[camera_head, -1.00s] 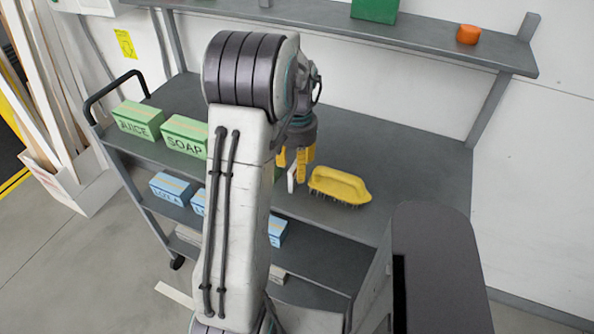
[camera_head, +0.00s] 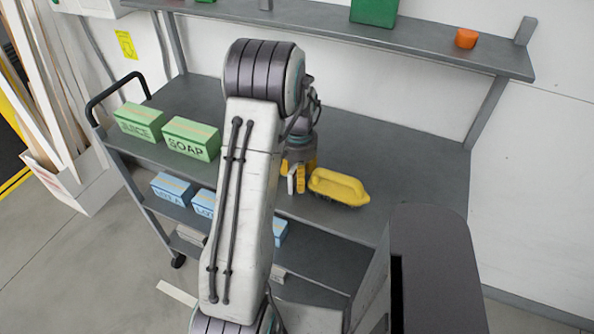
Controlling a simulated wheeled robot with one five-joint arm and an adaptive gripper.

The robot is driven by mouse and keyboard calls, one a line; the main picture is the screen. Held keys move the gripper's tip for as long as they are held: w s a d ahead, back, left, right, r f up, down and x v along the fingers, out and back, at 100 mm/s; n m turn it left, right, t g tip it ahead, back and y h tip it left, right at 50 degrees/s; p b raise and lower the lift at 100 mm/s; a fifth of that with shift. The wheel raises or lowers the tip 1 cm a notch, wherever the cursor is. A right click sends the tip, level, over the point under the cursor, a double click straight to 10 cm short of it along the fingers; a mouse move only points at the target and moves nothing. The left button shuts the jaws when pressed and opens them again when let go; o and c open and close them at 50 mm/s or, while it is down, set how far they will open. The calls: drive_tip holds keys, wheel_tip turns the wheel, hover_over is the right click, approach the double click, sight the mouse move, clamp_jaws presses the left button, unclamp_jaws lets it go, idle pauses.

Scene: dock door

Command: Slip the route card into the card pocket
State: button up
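My gripper (camera_head: 298,181), with yellow fingers, points down just above or at the top deck of the grey cart, close to the left end of a yellow brush (camera_head: 339,187). A small pale upright piece shows at the fingers; I cannot tell whether it is the route card or part of the gripper. My arm hides part of the fingers and the deck to the left. I cannot make out whether the fingers are open or shut. I cannot identify the card pocket in this view.
Green JUICE (camera_head: 139,122) and SOAP (camera_head: 191,138) boxes stand on the top deck's left. Blue boxes (camera_head: 171,188) sit on the shelf below. The upper shelf (camera_head: 430,40) holds a green box (camera_head: 374,11) and an orange piece (camera_head: 466,38). The deck's right side is clear.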

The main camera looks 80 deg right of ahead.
drive_tip(key=shift+f, duration=0.35)
clamp_jaws()
idle(0.4)
